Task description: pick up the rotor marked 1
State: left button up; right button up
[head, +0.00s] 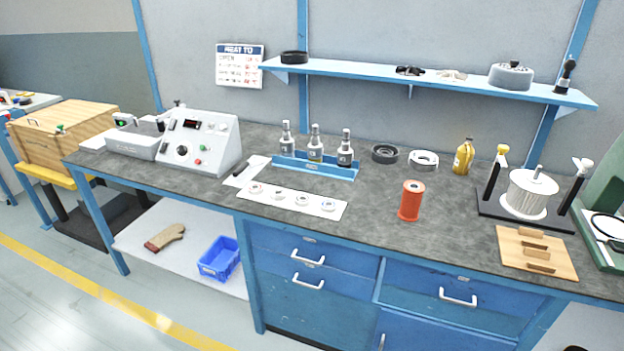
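No marking "1" is readable on any part, so I cannot tell which is the rotor marked 1. A white finned drum (529,194) with a shaft stub stands on the black stand at the right of the bench. A small black bladed part (410,70) and a cream bladed part (451,75) lie on the wall shelf. Several small ring-shaped parts, one of them here (302,199), lie on a white strip (322,207) at the bench front. Neither of my grippers is in view.
The blue bottle rack (314,171), red spool (410,200), black ring (385,153), white ring (423,160), yellow bottle (463,156) and wooden block board (537,256) stand on the grey bench (455,205). A control box (200,143) is at left. Bare bench surrounds the spool.

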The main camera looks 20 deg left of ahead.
aim_at(287, 143)
jog(key=u, duration=1.05)
